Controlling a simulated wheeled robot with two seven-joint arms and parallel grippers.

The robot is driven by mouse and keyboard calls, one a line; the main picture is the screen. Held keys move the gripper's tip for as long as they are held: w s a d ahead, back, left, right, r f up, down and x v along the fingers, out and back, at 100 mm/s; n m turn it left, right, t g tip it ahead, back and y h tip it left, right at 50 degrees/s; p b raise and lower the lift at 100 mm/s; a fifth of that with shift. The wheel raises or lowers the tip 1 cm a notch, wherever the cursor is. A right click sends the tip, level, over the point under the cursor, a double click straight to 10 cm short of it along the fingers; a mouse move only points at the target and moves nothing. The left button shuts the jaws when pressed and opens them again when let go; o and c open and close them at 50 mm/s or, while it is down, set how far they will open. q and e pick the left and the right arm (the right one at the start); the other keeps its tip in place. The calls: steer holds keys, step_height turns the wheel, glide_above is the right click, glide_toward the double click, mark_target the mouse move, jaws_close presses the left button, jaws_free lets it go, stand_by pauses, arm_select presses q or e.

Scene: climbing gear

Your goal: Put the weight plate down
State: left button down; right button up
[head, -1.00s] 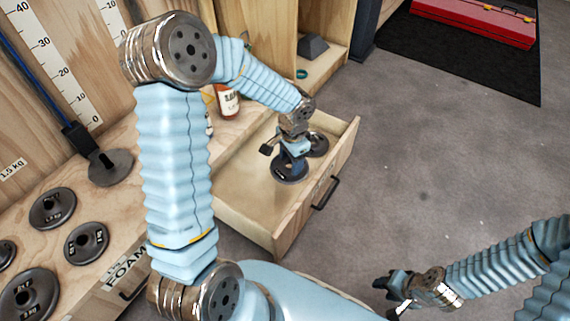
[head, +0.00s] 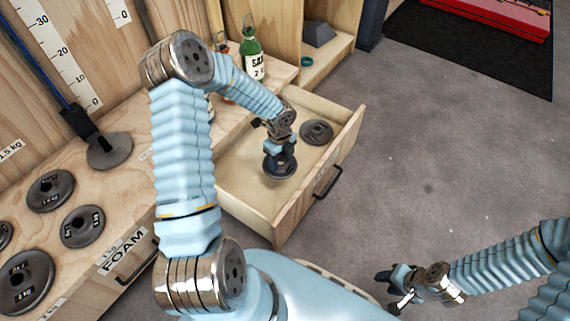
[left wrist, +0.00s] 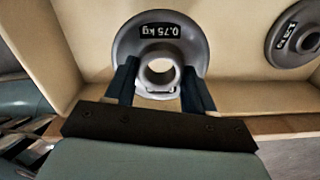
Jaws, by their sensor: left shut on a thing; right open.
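A grey weight plate marked 0.75 kg (left wrist: 160,32) is between the fingers of my left gripper (left wrist: 160,88), which is shut on its raised hub. In the head view the same plate (head: 279,168) hangs or rests low inside the open wooden drawer (head: 240,200), under my left gripper (head: 279,150). I cannot tell if it touches the drawer floor. A second grey plate (head: 316,132) lies in the drawer to the right; it also shows in the left wrist view (left wrist: 293,38). My right gripper (head: 392,290) is open and empty above the floor.
Several plates, such as one marked plate (head: 50,190), lie on the wooden bench left of the drawer. A green bottle (head: 252,58) stands behind it. The drawer front has a dark handle (head: 328,182). The drawer's near left floor is bare.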

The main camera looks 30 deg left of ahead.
mark_target(285, 159)
arm_select(q)
steer(key=w+f, duration=0.2)
steer(key=f, duration=0.1)
steer(key=w+f, duration=0.2)
steer(key=shift+a+b, duration=0.3)
steer(key=shift+b, duration=0.1)
steer(key=shift+w+f+b, duration=0.2)
steer(key=shift+f+b, duration=0.1)
steer(key=shift+f, duration=1.45)
steer(key=shift+f, duration=0.1)
steer(key=c, duration=0.8)
jaws_free()
steer(key=shift+f, duration=0.1)
steer(key=o, duration=0.4)
steer(key=shift+r, duration=0.3)
step_height(285, 159, up, 12)
steer(key=shift+f+p, duration=0.1)
steer(key=shift+p, duration=1)
